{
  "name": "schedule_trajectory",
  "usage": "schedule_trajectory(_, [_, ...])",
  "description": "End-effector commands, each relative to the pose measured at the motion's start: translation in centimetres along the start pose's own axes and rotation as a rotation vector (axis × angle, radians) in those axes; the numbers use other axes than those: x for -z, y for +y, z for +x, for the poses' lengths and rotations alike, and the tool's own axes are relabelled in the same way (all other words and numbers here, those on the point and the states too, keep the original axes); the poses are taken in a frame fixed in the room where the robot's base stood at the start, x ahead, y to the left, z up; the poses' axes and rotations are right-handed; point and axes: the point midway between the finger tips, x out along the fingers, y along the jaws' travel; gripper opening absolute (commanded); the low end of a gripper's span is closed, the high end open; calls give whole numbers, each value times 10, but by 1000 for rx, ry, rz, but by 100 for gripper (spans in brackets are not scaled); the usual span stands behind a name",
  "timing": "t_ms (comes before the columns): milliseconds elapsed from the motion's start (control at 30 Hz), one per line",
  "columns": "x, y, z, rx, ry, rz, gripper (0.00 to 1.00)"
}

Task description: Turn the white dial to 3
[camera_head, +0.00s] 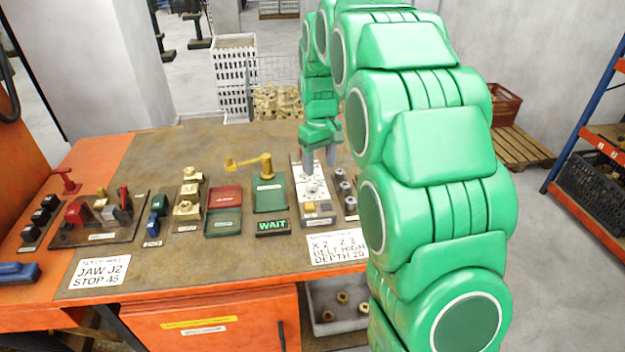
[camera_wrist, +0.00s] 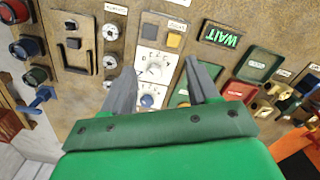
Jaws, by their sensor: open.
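The white dial (camera_wrist: 153,69) sits on a pale panel with printed marks around it, on the brown bench top. Its setting is too small to read. A blue dial (camera_wrist: 147,100) is on the same panel, lower in the wrist view and between my fingers. In the head view the pale panel (camera_head: 313,196) lies below my gripper (camera_head: 320,166), which points down at its far part. In the wrist view my gripper (camera_wrist: 159,68) is open, with one finger on each side of the panel and nothing held. I cannot tell whether the fingers touch the panel.
A yellow button (camera_wrist: 148,38) and a grey button (camera_wrist: 175,40) share the panel. Several dark knobs (camera_head: 344,188) stand close on its right.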

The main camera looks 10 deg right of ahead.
Motion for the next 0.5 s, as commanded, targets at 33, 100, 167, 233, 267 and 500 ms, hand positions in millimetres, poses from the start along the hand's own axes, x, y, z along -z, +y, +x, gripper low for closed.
schedule_trajectory(33, [11, 4, 7, 0, 1, -12, 60])
schedule_trajectory(100, [25, 9, 14, -2, 6, -29, 60])
schedule_trajectory(167, [36, 13, 20, -4, 10, -44, 60])
schedule_trajectory(233, [47, 17, 26, -6, 15, -58, 60])
schedule_trajectory(267, [51, 18, 28, -6, 16, -64, 60])
schedule_trajectory(500, [70, 25, 39, -9, 24, -88, 60])
